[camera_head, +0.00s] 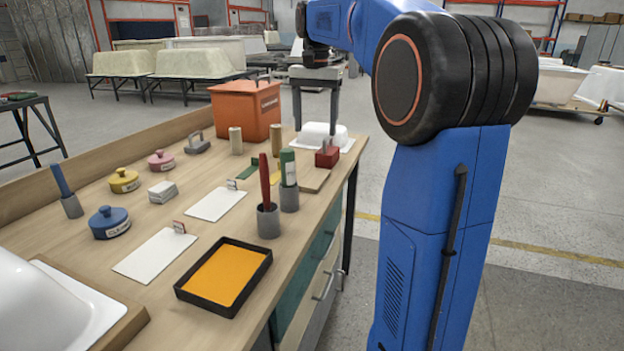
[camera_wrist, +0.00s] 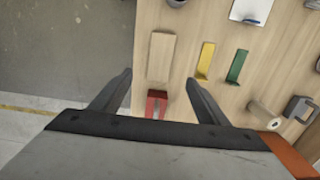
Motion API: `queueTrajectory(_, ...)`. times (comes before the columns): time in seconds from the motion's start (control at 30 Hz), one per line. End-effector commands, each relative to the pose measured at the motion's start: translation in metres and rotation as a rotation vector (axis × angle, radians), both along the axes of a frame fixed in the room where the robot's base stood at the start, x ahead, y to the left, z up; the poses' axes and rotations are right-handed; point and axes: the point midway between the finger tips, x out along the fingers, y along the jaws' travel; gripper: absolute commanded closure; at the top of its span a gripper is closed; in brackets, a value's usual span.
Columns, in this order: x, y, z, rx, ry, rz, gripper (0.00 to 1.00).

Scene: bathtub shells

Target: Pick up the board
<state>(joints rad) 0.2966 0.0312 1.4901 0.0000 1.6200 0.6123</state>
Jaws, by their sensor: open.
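The board, a small flat piece of plain light wood (camera_head: 315,181), lies near the table's right edge in the head view. In the wrist view the board (camera_wrist: 161,56) lies just beyond my fingertips, roughly centred between them. My gripper (camera_head: 315,127) is above the table's far end in the head view. In the wrist view its two dark fingers (camera_wrist: 160,80) are spread with nothing between them. The gripper is apart from the board. The board's outline is clear in the wrist view, but it is partly hidden by cups in the head view.
A red block (camera_head: 327,157) stands by the board's far end and shows between my fingers (camera_wrist: 156,104). Yellow (camera_wrist: 205,60) and green (camera_wrist: 237,66) brackets lie beside the board. Cups holding red (camera_head: 265,180) and green (camera_head: 288,167) sticks stand near it. An orange box (camera_head: 245,110) is behind.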

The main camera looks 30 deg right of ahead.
Motion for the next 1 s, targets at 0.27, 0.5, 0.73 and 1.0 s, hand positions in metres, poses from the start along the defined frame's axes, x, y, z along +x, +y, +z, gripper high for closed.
queueTrajectory(0.27, -0.001, 0.0, -0.051, 0.001, 0.003, 0.0, 0.31)
queueTrajectory(0.5, 0.0, 0.0, -0.088, 0.0, 0.001, 0.001, 0.31)
queueTrajectory(0.73, 0.0, 0.0, -0.101, 0.0, 0.0, 0.001, 0.31)
queueTrajectory(1.0, 0.002, 0.0, -0.135, 0.001, 0.002, 0.001, 0.31)
